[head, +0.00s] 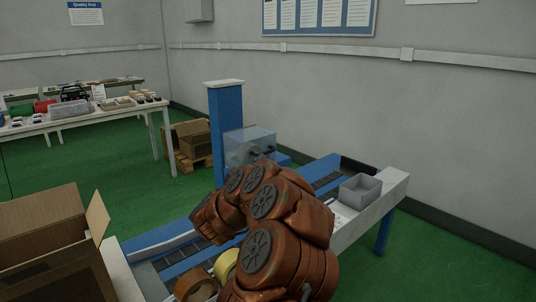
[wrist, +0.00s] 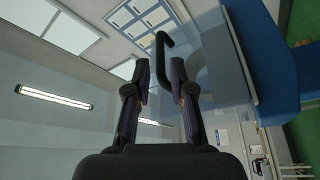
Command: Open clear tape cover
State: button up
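The clear tape cover (head: 250,143) is a see-through box beside the blue post of the bench machine in the head view, with small dark parts showing on it. In the wrist view the clear cover (wrist: 212,62) is a pale see-through panel at the upper right. A black bent handle (wrist: 161,42) stands out in front of my gripper (wrist: 161,75). The handle's lower part lies between the two fingertips in the picture. The fingers are apart, with a gap around the handle; I see no clear contact. In the head view my orange-brown arm hides the gripper.
The blue post (head: 225,130) stands close to the cover. A grey bin (head: 360,191) sits on the bench's right end. Tape rolls (head: 226,264) lie near my arm. An open cardboard box (head: 50,245) is at left. A table (head: 85,116) with goods stands farther back.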

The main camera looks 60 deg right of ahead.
aim_at(268, 152)
jog(key=shift+x, duration=3.3)
jog(key=shift+c, duration=0.5)
grip_shut()
